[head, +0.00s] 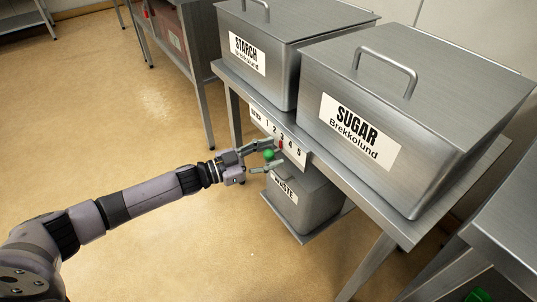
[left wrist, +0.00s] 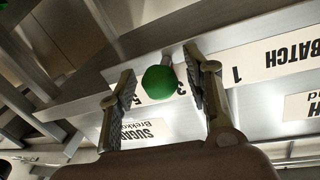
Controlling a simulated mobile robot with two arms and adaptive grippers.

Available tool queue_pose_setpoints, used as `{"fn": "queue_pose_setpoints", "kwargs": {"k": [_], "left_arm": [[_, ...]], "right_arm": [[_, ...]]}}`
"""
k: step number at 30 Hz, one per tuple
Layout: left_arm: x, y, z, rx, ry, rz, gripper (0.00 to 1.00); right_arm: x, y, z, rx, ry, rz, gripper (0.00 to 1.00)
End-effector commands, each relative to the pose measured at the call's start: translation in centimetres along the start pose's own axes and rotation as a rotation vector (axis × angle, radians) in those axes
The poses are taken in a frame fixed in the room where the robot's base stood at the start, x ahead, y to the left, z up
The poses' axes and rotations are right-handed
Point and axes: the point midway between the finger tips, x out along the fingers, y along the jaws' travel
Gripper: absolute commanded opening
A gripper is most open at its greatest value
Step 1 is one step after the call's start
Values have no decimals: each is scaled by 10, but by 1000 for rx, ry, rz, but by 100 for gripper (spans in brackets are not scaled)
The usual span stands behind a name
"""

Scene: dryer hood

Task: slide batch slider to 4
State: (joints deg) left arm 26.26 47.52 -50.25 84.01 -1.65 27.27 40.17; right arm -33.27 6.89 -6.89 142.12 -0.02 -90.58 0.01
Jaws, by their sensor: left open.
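The batch scale (head: 262,121), a white strip numbered 1 to 5, runs along the front edge of the metal table; it also shows upside down in the left wrist view (left wrist: 262,62). The slider's round green knob (head: 268,154) sticks out in front of it. A small red part (head: 281,145) sits by the strip near 3; its exact setting is hard to tell. My left gripper (head: 275,155) is open with a finger on either side of the knob. In the left wrist view, the knob (left wrist: 161,80) lies between the fingers, nearer the right one.
A metal sugar bin (head: 455,95) and a starch bin (head: 290,25) stand on the table (head: 375,205). A waste bin (head: 310,205) sits below, close under the gripper. Another metal surface (head: 510,225) is at the right. The floor at left is clear.

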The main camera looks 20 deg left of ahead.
Motion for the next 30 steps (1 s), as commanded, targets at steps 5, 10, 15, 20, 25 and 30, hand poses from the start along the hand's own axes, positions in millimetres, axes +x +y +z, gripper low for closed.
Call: {"fn": "queue_pose_setpoints", "kwargs": {"k": [5, 10, 15, 20, 25, 30], "left_arm": [[0, 0, 0, 0, 0, 0, 46], [0, 0, 0, 0, 0, 0, 35], [0, 0, 0, 0, 0, 0, 24], [0, 0, 0, 0, 0, 0, 13], [0, 0, 0, 0, 0, 0, 2], [0, 0, 0, 0, 0, 0, 0]], "right_arm": [[0, 0, 0, 0, 0, 0, 25], [0, 0, 0, 0, 0, 0, 25], [0, 0, 0, 0, 0, 0, 25], [0, 0, 0, 0, 0, 0, 25], [0, 0, 0, 0, 0, 0, 25], [0, 0, 0, 0, 0, 0, 25]]}}
